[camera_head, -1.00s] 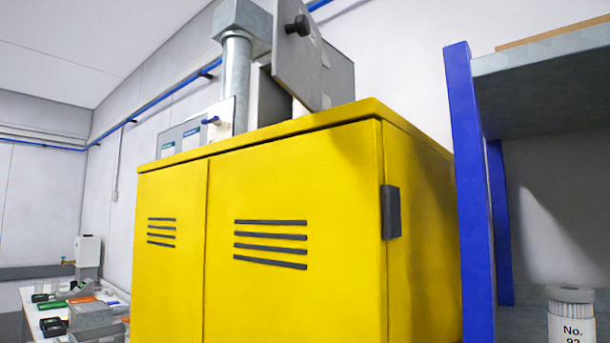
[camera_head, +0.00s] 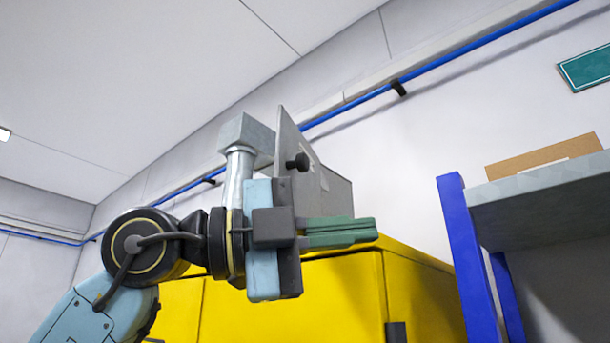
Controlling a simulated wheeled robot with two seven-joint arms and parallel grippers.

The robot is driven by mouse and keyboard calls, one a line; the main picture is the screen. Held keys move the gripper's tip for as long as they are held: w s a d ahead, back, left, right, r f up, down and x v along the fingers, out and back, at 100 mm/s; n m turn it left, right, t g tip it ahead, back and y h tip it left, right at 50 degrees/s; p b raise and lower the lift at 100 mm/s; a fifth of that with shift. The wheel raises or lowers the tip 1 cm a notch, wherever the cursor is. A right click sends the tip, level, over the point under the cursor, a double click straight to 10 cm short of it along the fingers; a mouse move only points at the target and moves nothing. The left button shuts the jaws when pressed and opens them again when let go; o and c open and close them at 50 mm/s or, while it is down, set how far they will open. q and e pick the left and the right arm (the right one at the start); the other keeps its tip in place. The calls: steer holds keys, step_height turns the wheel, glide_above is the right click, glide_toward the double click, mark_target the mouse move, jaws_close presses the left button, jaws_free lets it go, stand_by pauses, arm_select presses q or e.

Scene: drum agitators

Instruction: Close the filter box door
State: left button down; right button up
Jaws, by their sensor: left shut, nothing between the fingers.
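The filter box (camera_head: 337,194) is a grey metal box on top of the yellow cabinet (camera_head: 335,290), with a grey duct (camera_head: 240,170) beside it. Its door (camera_head: 288,138) is a flat grey panel with a black knob (camera_head: 298,162), and it stands swung open. My left gripper (camera_head: 372,231) is in front of the box, below the knob, with its green fingers shut and pointing right. The fingers hold nothing and appear apart from the door. The gripper and wrist hide the lower part of the door and box. My right gripper is not in view.
A blue-posted shelf (camera_head: 468,260) stands at the right, with a cardboard box (camera_head: 540,155) on top. A blue pipe (camera_head: 440,65) runs along the wall behind. There is open space between the gripper and the shelf.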

mark_target(305, 155)
arm_select(q)
steer(key=s+a+r+n+t+y, duration=0.3)
steer(key=r+n+t+y, duration=0.1)
steer(key=r+t, duration=0.15)
steer(key=s+a+r+n+t+y, duration=0.3)
steer(key=a+r+t+y, duration=0.1)
steer(key=r+t, duration=0.15)
steer(key=shift+g, duration=0.3)
steer(key=shift+w+d+r+p, duration=0.1)
steer(key=shift+w+d+p, duration=0.3)
steer(key=shift+w+p, duration=0.9)
steer(key=shift+w+d+r+p, duration=0.1)
steer(key=shift+w+d+p, duration=0.5)
steer(key=shift+w, duration=1.2)
steer(key=shift+w+d+p, duration=0.2)
steer(key=shift+w+p, duration=1.05)
steer(key=shift+w, duration=0.3)
